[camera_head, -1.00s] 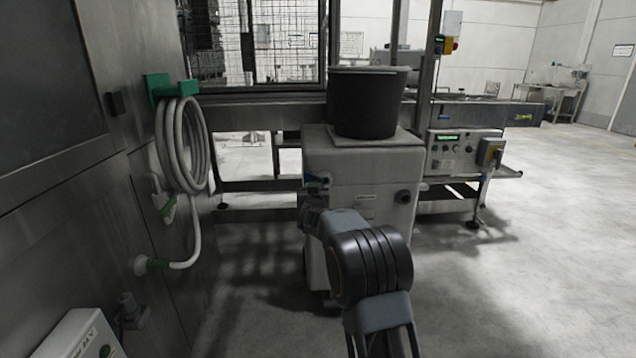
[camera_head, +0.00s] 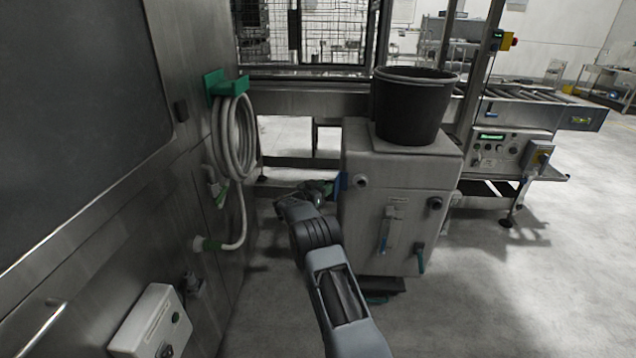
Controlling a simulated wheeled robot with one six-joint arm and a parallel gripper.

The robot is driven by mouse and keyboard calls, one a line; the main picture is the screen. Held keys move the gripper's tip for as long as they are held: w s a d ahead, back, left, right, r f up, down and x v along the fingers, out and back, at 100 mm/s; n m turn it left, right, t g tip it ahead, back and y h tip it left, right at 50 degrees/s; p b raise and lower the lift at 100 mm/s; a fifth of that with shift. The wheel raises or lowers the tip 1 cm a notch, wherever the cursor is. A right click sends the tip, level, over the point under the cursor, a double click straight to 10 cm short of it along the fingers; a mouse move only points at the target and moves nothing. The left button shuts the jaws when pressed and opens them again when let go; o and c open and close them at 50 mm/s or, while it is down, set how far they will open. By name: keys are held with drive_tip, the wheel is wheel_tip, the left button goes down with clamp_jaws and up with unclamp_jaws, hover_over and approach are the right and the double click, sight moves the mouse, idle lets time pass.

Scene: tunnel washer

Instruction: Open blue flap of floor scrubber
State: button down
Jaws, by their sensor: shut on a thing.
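The floor scrubber (camera_head: 400,220) is a pale box-shaped machine in the middle of the view. The fingertips are small and dark, and much of the flap is hidden or edge-on.
A black bucket (camera_head: 412,110) stands on the scrubber. At left, a steel wall carries a coiled white hose (camera_head: 235,140) on a green holder (camera_head: 224,84) and a white box (camera_head: 148,325). A conveyor (camera_head: 545,112) lies behind at right. The floor at right is clear.

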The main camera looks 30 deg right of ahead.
drive_tip(key=shift+w+d+r, duration=0.4)
drive_tip(key=shift+d+r, duration=0.1)
drive_tip(key=shift+d, duration=0.1)
drive_tip(key=c, duration=1.2)
unclamp_jaws()
drive_tip(key=shift+w+a, duration=0.1)
drive_tip(key=shift+a, duration=0.05)
drive_tip(key=f+p+v, duration=0.1)
drive_tip(key=v, duration=1.4)
drive_tip(key=shift+w, duration=0.25)
drive_tip(key=shift+w+a, duration=0.1)
